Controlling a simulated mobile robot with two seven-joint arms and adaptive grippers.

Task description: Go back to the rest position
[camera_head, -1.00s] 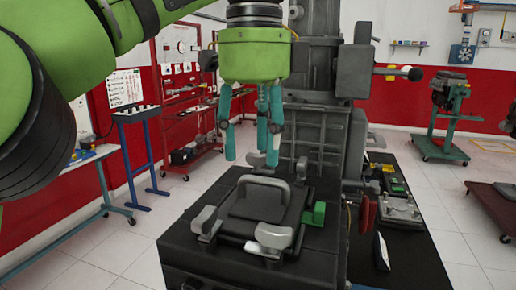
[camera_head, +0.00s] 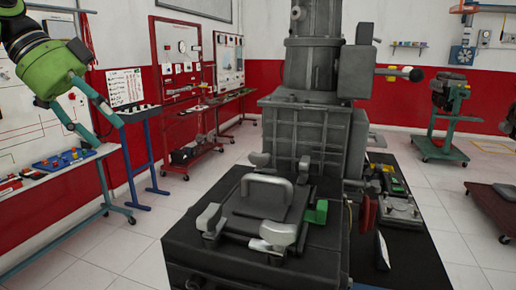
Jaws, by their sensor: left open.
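My left gripper (camera_head: 97,122), with a green body and teal fingers, is at the upper left of the head view. Its fingers are spread and nothing is between them. It is well away from the grey machine (camera_head: 312,130) in the middle. A dark plate with a light arched handle (camera_head: 268,183) lies on the machine's table among several grey clamps. A green block (camera_head: 317,212) sits at the plate's right side. My right gripper does not show.
A black bench (camera_head: 425,250) with tools stands right of the machine. A blue-legged stand (camera_head: 145,155) and a table with small coloured parts (camera_head: 65,160) are at the left. A green wheeled stand (camera_head: 442,145) is at the back right. Tiled floor lies open between them.

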